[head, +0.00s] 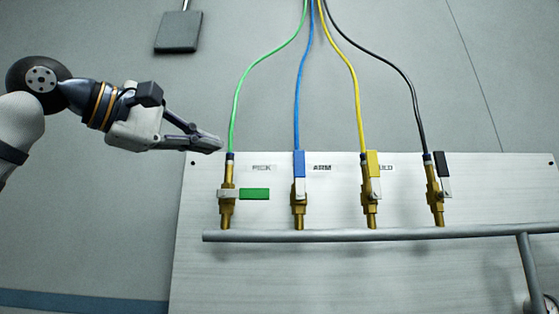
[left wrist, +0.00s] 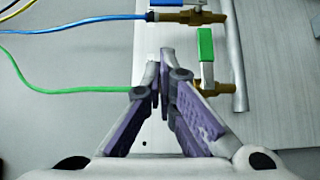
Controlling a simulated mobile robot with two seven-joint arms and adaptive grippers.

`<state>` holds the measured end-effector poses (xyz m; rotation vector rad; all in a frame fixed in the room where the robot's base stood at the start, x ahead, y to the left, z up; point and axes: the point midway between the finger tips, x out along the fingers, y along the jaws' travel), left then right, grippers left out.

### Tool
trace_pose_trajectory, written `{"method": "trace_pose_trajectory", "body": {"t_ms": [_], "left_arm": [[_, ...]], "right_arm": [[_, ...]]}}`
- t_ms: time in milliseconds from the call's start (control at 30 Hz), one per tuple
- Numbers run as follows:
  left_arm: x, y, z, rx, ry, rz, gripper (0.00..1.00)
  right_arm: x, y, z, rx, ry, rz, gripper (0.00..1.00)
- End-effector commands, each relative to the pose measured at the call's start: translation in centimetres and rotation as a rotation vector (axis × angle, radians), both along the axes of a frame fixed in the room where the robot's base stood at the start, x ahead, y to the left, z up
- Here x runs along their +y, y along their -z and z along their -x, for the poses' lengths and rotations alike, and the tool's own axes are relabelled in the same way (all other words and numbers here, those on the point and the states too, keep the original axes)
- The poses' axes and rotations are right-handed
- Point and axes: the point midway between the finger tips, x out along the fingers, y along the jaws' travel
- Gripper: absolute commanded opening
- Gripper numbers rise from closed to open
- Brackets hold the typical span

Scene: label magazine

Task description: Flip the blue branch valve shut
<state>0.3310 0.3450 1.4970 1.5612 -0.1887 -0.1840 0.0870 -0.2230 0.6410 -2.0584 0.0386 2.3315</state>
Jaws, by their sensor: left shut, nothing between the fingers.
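The blue branch valve is second from the left on the board. Its blue handle (head: 299,163) points up, in line with its brass body (head: 300,207) and the blue hose (head: 297,100) above. In the left wrist view the blue handle (left wrist: 180,3) shows at the top edge, lying along its valve body. My left gripper (head: 219,145) is shut and empty, left of the blue handle and just above and left of the green valve's top. Its fingertips also show in the left wrist view (left wrist: 168,58). My right gripper is in neither view.
The green handle (head: 254,194) lies crosswise to its valve, pointing right toward the blue valve. The yellow handle (head: 373,163) and black handle (head: 441,164) stand upright to the right. A grey pipe (head: 330,236) runs below the valves. The green hose (head: 237,95) rises near my gripper.

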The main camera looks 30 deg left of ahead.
Motion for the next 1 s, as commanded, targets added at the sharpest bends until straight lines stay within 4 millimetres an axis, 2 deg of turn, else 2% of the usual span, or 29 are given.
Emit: {"method": "trace_pose_trajectory", "body": {"t_ms": [167, 267, 667, 800, 1000], "left_arm": [[-0.2, 0.0, -0.5, 0.003, -0.001, -0.002, 0.0], [-0.5, 0.1, -1.8, 0.004, -0.001, -0.003, 0.0], [-2.6, 0.2, -10.3, 0.006, -0.002, -0.002, 0.0], [-4.7, 0.1, -11.2, 0.002, -0.001, -0.005, 0.0], [-5.8, 0.0, -11.9, 0.001, -0.002, -0.002, 0.0]], "right_arm": [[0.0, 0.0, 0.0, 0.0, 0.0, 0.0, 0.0], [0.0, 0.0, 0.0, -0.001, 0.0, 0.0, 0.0], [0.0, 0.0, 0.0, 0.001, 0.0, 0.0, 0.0], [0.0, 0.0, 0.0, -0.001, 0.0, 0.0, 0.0], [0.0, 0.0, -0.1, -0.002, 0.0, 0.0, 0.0]]}}
